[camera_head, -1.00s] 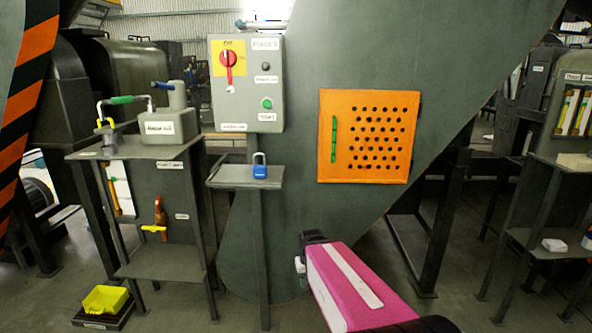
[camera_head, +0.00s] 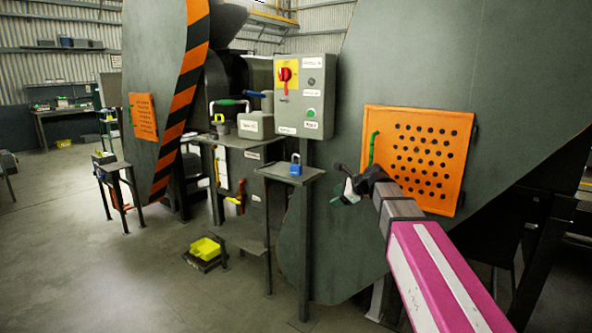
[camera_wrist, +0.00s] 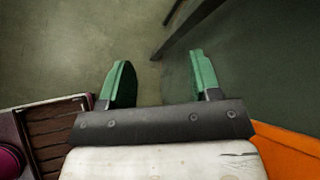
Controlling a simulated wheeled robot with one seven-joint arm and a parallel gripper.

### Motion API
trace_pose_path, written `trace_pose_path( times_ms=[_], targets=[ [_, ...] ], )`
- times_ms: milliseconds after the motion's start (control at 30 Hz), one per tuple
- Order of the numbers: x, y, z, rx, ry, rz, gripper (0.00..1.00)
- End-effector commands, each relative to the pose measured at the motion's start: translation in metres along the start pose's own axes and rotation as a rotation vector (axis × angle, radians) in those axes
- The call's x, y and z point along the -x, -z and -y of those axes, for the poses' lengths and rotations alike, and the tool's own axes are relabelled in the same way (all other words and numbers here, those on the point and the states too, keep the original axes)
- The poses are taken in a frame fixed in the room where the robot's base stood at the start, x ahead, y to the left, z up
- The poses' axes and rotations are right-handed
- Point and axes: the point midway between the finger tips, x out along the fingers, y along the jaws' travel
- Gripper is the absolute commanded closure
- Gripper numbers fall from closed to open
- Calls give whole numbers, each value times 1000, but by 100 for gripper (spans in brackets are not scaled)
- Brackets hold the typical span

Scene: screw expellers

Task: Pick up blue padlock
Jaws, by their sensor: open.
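The blue padlock (camera_head: 295,168) stands upright on a small grey shelf (camera_head: 272,172) below the control box, near the middle of the head view. Its grey shackle points up. The padlock is not in the wrist view.
The control box (camera_head: 305,95) with a red switch stands above the shelf. The orange perforated panel (camera_head: 417,185) is on the big grey machine behind my arm. Open floor lies at the left.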

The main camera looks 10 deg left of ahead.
Motion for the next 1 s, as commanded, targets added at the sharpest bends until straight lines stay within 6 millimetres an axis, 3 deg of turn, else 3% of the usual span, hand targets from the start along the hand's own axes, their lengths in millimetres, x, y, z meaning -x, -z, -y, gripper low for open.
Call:
trace_pose_path(
  times_ms=[33,100,200,300,467,800,1000],
  targets=[
    [1,-30,18,-74,12,53,43],
    [6,-65,33,-185,16,124,43],
    [13,-103,47,-309,10,204,43],
    [18,-128,55,-390,-1,255,43],
    [17,-143,59,-441,-11,285,43],
    [-26,-154,62,-442,-13,284,43],
    [-38,-157,62,-441,-11,283,43]
  ],
)
